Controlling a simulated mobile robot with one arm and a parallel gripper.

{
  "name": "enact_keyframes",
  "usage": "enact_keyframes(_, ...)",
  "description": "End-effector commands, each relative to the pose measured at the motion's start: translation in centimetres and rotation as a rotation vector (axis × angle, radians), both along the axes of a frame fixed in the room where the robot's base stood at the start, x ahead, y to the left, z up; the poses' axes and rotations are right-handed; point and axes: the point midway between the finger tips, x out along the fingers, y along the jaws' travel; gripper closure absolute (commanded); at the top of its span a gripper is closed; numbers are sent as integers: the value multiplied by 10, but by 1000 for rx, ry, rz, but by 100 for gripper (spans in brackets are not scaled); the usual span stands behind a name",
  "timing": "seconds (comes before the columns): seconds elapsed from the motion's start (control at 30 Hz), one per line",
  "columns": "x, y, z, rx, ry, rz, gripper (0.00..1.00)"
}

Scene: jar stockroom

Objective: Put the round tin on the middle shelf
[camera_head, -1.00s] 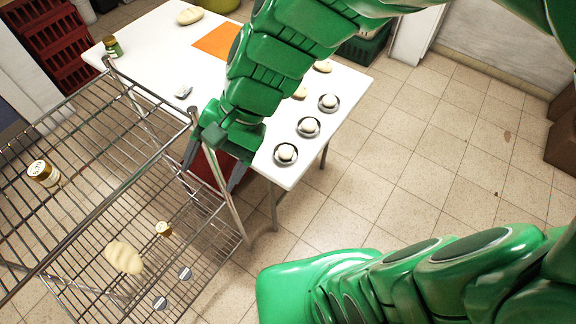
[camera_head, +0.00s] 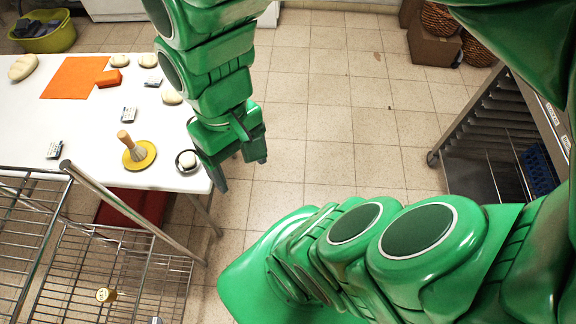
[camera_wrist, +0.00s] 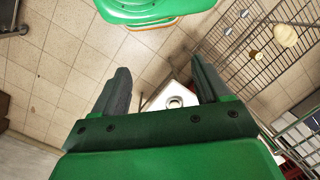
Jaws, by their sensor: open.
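I cannot single out the round tin with certainty. A small jar or tin with a pale round lid (camera_head: 105,295) stands on a lower shelf of the wire rack (camera_head: 125,236); a small round item shows there in the wrist view (camera_wrist: 253,54). Which level is the middle shelf is unclear. My gripper (camera_head: 240,172) is open with nothing between its fingers, just off the right end of the white table (camera_head: 90,120). In the wrist view my gripper's fingers (camera_wrist: 159,72) are spread, with a table corner beyond them.
A metal rack (camera_head: 477,140) stands at right. Tiled floor (camera_head: 335,110) between is clear.

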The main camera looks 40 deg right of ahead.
Motion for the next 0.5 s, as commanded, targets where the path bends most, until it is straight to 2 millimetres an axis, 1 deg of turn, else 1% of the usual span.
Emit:
enact_keyframes(0.03,1,-24,1,-81,-9,-56,25)
enact_keyframes(0.17,11,-15,-2,-67,-23,-71,25)
enact_keyframes(0.23,24,-2,-7,-44,-47,-95,25)
enact_keyframes(0.27,32,6,-9,-30,-61,-111,25)
enact_keyframes(0.37,58,42,-17,38,-98,-177,25)
enact_keyframes(0.4,68,59,-20,73,-108,-210,25)
enact_keyframes(0.47,81,85,-24,127,-116,-265,25)
enact_keyframes(0.5,89,103,-26,165,-121,-304,25)
